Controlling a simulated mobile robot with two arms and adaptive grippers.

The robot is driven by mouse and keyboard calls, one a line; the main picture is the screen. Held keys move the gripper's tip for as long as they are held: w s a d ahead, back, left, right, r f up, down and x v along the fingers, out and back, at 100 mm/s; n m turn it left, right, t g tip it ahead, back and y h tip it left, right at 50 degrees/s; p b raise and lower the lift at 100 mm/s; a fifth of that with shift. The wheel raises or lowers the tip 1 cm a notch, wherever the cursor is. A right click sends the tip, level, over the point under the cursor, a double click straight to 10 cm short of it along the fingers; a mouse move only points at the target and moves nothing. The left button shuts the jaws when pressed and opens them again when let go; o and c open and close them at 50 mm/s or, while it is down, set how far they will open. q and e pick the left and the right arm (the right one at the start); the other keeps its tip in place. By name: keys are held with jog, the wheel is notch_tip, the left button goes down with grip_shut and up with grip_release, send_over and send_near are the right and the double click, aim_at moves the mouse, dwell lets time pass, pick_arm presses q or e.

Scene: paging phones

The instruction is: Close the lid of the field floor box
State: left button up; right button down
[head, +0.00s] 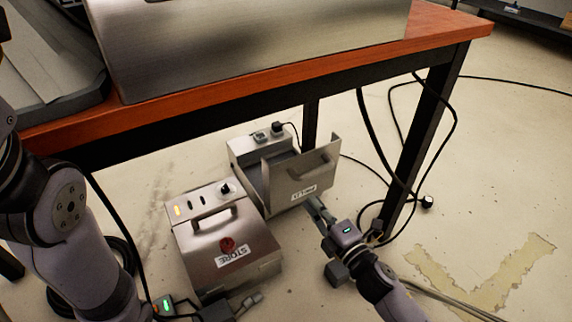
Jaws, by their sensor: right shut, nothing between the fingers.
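The field floor box (243,150) stands on the floor under the table, with cables at its back. Its metal lid (290,178) is open and stands up steeply, showing a handle and a white label whose text is hard to read. My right gripper (314,204) is shut and empty, low at the outer side of the lid, near its lower edge. I cannot tell whether it touches the lid. My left gripper (246,303) is low at the bottom edge of the view, in front of the other box; its finger opening is unclear.
A second metal box (222,223), labelled STORE, stands to the left with its lid down. The orange-topped table (440,25) overhangs the boxes, with a black leg (424,125) at the right. Black cables (362,110) hang and lie nearby. The floor at right is mostly open.

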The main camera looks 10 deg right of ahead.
aim_at(283, 164)
jog(key=b+x, duration=0.2)
jog(key=x, duration=1.1)
jog(key=shift+r+b, duration=0.1)
jog(key=shift+b, duration=0.25)
jog(key=shift+w+r, duration=0.1)
